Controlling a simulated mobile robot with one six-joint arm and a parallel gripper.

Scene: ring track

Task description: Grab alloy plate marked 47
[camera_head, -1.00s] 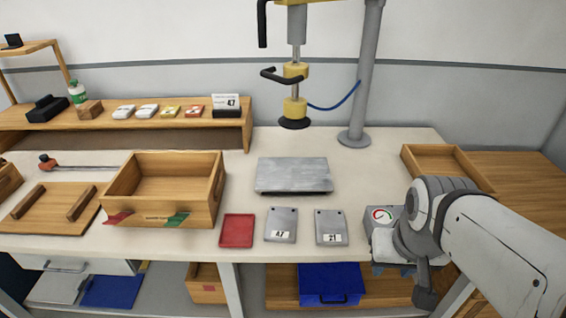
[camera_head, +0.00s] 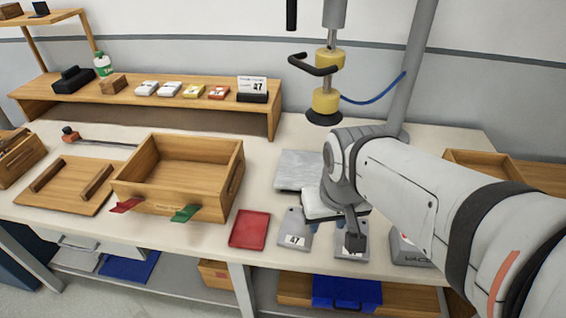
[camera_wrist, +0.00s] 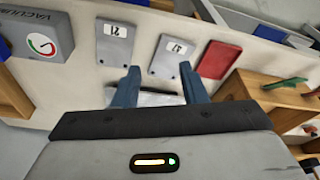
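The alloy plate marked 47 (camera_head: 295,224) lies flat on the bench, between the red plate and the plate marked 21. It also shows in the wrist view (camera_wrist: 170,57), beyond my fingertips. The similar grey plate marked 21 (camera_head: 362,242) is partly hidden behind my gripper in the head view and shows clearly in the wrist view (camera_wrist: 122,42). My gripper (camera_wrist: 159,67) is open, with its two blue fingers apart and nothing between them. It hangs above the bench near the two plates, touching neither as far as I can tell.
A red plate (camera_head: 250,229) lies left of plate 47. A wooden box (camera_head: 234,183) with red and green tabs stands farther left. A thick metal block (camera_head: 295,169) lies behind the plates, under a yellow-collared suction tool (camera_head: 326,101). The vacuum gauge box (camera_wrist: 38,38) sits beyond plate 21.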

